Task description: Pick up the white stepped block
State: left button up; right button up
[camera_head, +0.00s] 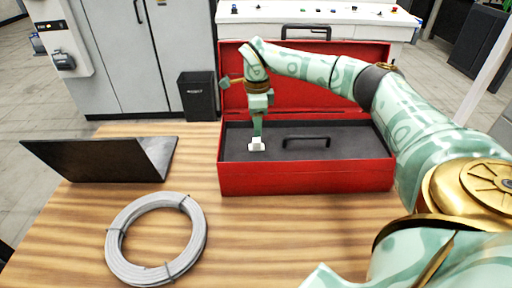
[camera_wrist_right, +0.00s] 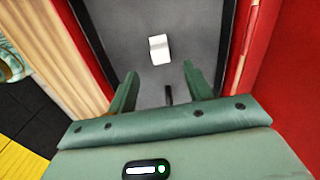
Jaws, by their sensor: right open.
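The white stepped block (camera_head: 256,146) lies on the dark grey tray inside the open red toolbox (camera_head: 300,180), towards its left side. It also shows in the right wrist view (camera_wrist_right: 159,48), just beyond the fingertips. My right gripper (camera_head: 257,132) points down over the block. In the right wrist view my right gripper (camera_wrist_right: 160,72) has its two green fingers apart, with nothing between them. In the head view the gripper hides the block's upper edge, and I cannot tell how small the gap is. My left gripper is not in view.
The toolbox's raised red lid (camera_head: 300,75) stands behind my right arm, and its walls surround the block. The tray has a black handle (camera_head: 305,142). A coil of grey cable (camera_head: 118,240) and a dark angled panel (camera_head: 90,160) lie on the wooden table (camera_head: 75,215).

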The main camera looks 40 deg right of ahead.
aim_at(257, 140)
notch_tip(257, 140, down, 7)
jog(key=shift+w+f+b, duration=0.1)
jog(key=shift+f+b, duration=0.1)
jog(key=shift+b, duration=0.45)
jog(key=c, duration=1.1)
